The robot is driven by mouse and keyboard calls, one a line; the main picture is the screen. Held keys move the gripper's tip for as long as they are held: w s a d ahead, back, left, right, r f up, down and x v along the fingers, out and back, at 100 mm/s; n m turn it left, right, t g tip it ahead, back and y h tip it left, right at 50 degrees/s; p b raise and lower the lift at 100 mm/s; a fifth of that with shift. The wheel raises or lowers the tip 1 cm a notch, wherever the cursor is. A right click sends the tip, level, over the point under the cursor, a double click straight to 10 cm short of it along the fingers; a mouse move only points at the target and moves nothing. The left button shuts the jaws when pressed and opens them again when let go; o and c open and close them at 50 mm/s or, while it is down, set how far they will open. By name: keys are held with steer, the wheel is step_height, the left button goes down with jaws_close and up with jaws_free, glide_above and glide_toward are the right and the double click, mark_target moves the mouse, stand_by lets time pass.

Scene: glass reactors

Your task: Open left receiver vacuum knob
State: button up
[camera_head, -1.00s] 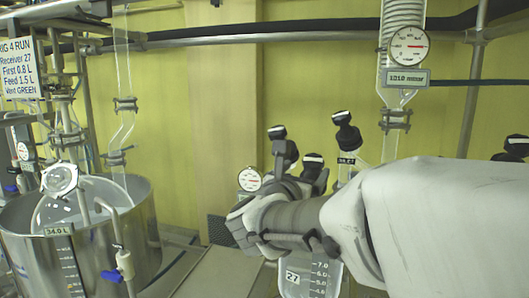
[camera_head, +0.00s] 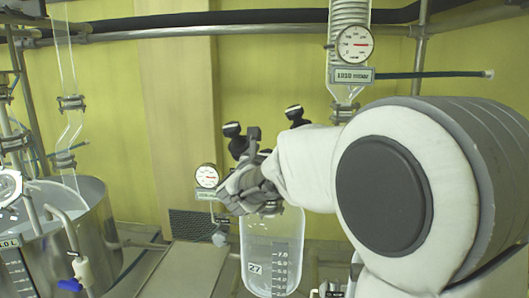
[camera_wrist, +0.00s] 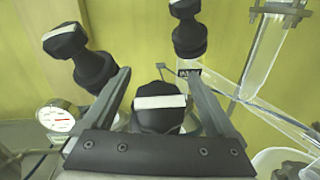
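My gripper (camera_wrist: 158,72) is open, its two fingers on either side of a black knob (camera_wrist: 160,118) with a white bar on top. Gaps show between knob and fingers in the wrist view. A second black knob (camera_wrist: 78,58) stands to the left and a third (camera_wrist: 187,28) farther back, by a small unreadable label. In the head view, my gripper (camera_head: 248,185) is above the glass receiver (camera_head: 265,250) marked 27, in front of the knobs; two black knobs (camera_head: 233,132) (camera_head: 295,114) show behind it. I cannot tell which knob is the vacuum one.
A small round gauge (camera_head: 207,176) is just left of my gripper, and also shows in the wrist view (camera_wrist: 57,117). A glass condenser (camera_head: 348,95) with a gauge (camera_head: 355,43) hangs behind my arm. A steel vessel (camera_head: 100,235) stands at left. Steel pipes run along the yellow wall.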

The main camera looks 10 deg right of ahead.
steer(key=c, duration=1.3)
steer(key=b, duration=0.3)
steer(key=shift+f+n+y, duration=0.25)
steer(key=shift+n+y, duration=0.15)
